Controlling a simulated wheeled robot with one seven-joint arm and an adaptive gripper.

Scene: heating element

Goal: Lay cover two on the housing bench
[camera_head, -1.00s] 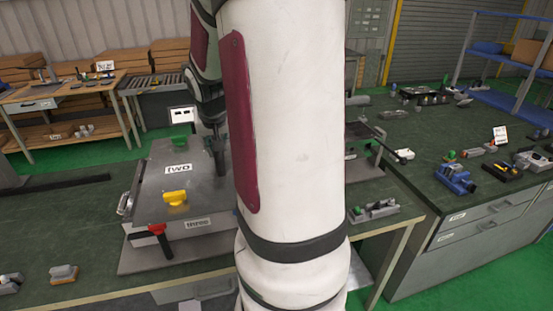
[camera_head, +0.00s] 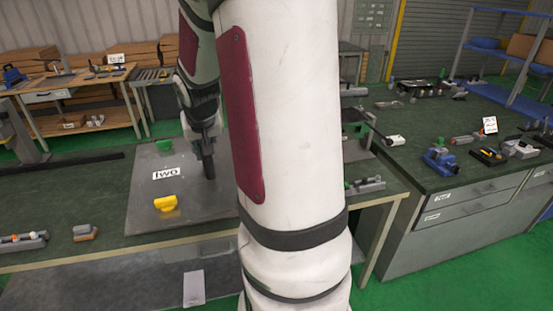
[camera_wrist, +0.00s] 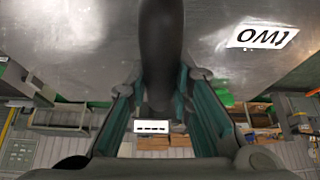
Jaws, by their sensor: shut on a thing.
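Cover two (camera_head: 148,190) is a flat grey metal plate with a white "two" label, a yellow knob (camera_head: 166,203) near its front edge and a green knob (camera_head: 163,144) at its back. My gripper (camera_head: 207,140) is above the plate's right part, shut on its dark upright handle (camera_head: 209,166). In the wrist view, my gripper's fingers (camera_wrist: 160,110) close around the dark handle (camera_wrist: 160,45), and cover two (camera_wrist: 70,40) fills the upper part. The cover looks level over the housing bench (camera_head: 50,200). The gap under it cannot be judged; the housing is hidden.
Small parts (camera_head: 85,233) lie on the bench left of the cover. My white arm hides the bench's middle right. A green-topped bench (camera_head: 430,190) with tools and drawers stands at right. A wooden table (camera_head: 75,85) stands at back left.

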